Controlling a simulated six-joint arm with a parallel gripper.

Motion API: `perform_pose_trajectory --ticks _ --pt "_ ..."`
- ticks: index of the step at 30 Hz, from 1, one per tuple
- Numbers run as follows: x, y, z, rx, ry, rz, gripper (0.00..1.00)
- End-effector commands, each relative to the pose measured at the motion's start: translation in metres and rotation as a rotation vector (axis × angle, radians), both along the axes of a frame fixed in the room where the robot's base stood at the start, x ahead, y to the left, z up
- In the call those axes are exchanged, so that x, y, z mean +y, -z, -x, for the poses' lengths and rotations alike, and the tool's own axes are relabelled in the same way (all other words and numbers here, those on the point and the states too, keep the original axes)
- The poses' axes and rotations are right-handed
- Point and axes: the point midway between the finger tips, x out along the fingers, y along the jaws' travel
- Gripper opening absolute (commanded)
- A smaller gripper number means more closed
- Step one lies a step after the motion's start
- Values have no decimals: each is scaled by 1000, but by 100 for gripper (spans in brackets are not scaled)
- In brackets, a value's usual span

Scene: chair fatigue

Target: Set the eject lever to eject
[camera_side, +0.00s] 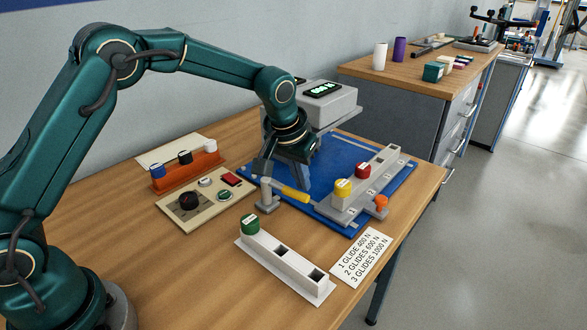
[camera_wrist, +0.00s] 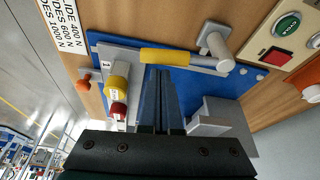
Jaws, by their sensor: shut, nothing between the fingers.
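A lever with a yellow grip (camera_side: 293,193) stands on a grey post (camera_side: 267,197) at the near edge of the blue plate (camera_side: 345,160). The grip points right, away from the post. No eject mark is readable by it. In the wrist view the yellow grip (camera_wrist: 168,56) lies just beyond my fingertips. My gripper (camera_side: 303,186) is shut and empty, pointing down over the plate beside the grip. In the wrist view its fingers (camera_wrist: 158,72) are together; I cannot tell whether they touch the grip.
A grey rail (camera_side: 385,170) on the plate holds a yellow and a red knob, with an orange knob (camera_side: 381,203) beside it. A control panel (camera_side: 205,200), an orange rack (camera_side: 185,172) and a white holder (camera_side: 285,265) with a green-capped piece surround the plate. A grey machine (camera_side: 325,103) stands behind.

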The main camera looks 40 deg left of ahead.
Motion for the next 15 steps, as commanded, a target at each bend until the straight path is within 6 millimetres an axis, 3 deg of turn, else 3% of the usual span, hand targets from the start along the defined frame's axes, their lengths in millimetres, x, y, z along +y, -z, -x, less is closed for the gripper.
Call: perform_pose_trajectory --ticks 15 --pt "-2 0 6 0 84 0 0"
